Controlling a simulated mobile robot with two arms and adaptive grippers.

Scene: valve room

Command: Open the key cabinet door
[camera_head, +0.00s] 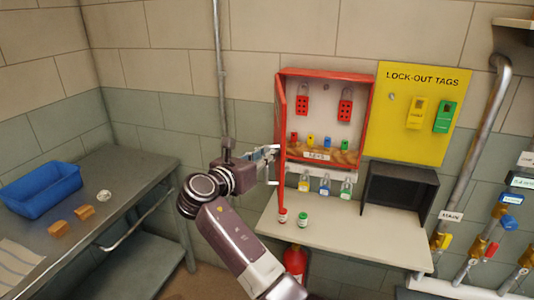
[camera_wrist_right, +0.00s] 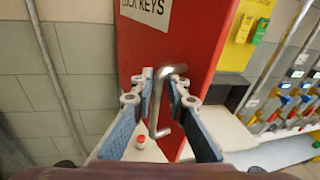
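The red key cabinet (camera_head: 322,76) hangs on the wall with its inside showing. Its door (camera_head: 280,112) stands swung out at the cabinet's left side, seen nearly edge-on. In the right wrist view the door's red face (camera_wrist_right: 197,45) carries a "LOCK KEYS" label and a bent metal handle (camera_wrist_right: 161,108). My right gripper (camera_head: 273,152) is at the lower part of the door. In the wrist view its fingers (camera_wrist_right: 163,88) are apart on either side of the handle, and I see no clear grip on it. My left gripper is not in view.
Inside hang red hasps, above several small coloured items. Padlocks (camera_head: 325,184) hang below. A shelf (camera_head: 335,232) under the cabinet holds two small bottles and a dark open box (camera_head: 400,172). A bench (camera_head: 135,165) with a blue bin (camera_head: 42,190) stands left; pipes and valves are right.

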